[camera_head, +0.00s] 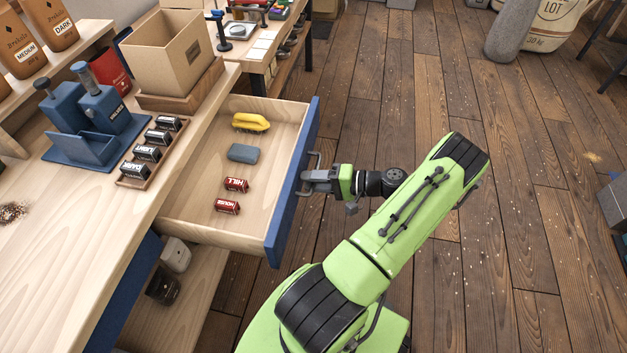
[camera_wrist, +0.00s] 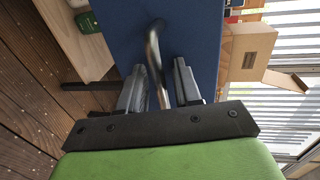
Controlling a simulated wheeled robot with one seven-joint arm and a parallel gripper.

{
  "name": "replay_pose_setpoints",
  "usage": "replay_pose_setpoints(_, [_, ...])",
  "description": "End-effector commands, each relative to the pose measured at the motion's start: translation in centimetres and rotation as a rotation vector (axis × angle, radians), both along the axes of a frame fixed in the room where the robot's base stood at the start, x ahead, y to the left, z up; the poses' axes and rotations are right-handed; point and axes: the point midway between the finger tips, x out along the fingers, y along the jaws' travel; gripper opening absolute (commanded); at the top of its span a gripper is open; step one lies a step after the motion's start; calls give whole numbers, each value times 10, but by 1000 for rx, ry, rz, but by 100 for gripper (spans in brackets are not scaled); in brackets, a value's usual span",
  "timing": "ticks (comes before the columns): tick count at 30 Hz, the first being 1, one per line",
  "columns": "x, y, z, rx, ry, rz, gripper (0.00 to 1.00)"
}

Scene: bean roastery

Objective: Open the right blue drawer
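The blue-fronted drawer (camera_head: 293,190) is pulled well out of the wooden bench. Its light wood inside shows a yellow item, a grey-blue block and two red stamps. Its metal handle (camera_wrist: 154,50) is on the blue front in the wrist view. My gripper (camera_head: 314,178) is at the handle, on the outer side of the drawer front. In the wrist view the two fingers (camera_wrist: 165,75) stand apart on either side of the handle's bar. Whether the fingers touch the bar is hard to tell.
The bench top (camera_head: 70,205) holds a blue stamp press (camera_head: 95,120), a tray of black stamps (camera_head: 150,150) and a cardboard box (camera_head: 165,55). Another blue front (camera_head: 128,290) is below at the left.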

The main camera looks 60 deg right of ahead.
Motion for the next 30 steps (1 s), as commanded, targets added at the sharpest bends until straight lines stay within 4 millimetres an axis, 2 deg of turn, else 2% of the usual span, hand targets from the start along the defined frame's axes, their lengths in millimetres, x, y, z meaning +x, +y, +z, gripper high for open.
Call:
replay_pose_setpoints(5, [-3, -1, 1, 0, 0, -1, 33])
replay_pose_setpoints(8, [-17, -7, 4, -2, 0, -4, 33])
replay_pose_setpoints(18, [-106, -38, 24, -5, -1, -7, 33])
replay_pose_setpoints(21, [-126, -45, 28, -5, 0, -6, 33])
replay_pose_setpoints(25, [-142, -51, 31, -2, -3, -3, 33])
replay_pose_setpoints(30, [-146, -52, 32, 0, 1, 0, 33])
